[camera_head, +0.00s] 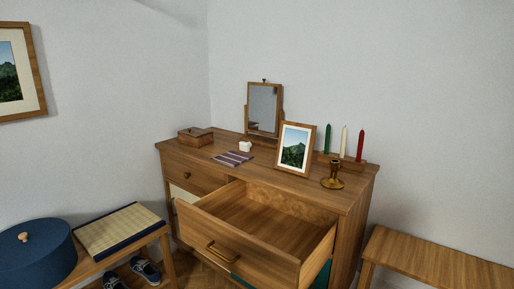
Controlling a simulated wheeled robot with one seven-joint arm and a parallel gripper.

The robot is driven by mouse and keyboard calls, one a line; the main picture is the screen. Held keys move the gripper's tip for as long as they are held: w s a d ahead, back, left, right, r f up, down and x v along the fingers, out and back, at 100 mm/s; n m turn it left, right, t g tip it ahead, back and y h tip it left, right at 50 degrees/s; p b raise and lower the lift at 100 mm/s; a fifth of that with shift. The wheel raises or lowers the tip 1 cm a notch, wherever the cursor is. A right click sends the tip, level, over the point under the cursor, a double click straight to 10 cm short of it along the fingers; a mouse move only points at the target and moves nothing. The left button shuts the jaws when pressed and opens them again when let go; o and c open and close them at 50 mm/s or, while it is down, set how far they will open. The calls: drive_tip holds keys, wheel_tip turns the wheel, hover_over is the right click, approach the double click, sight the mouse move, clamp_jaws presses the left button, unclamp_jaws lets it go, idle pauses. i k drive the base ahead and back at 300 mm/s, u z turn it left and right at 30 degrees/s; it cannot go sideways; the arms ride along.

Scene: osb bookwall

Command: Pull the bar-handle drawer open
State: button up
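The bar-handle drawer (250,249) is in the upper right of a wooden dresser (345,198). It stands pulled far out, and its empty inside (270,219) shows.
The dresser top holds a mirror (264,108), a framed picture (295,149), a brass candlestick (333,175), a wooden box (195,137) and candles (344,142). A bench with a woven mat (118,228) stands at left, another bench (440,262) at right.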

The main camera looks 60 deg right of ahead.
sight(298, 239)
drive_tip(key=z, duration=0.6)
drive_tip(key=i, duration=1.9)
drive_tip(key=u, duration=0.7)
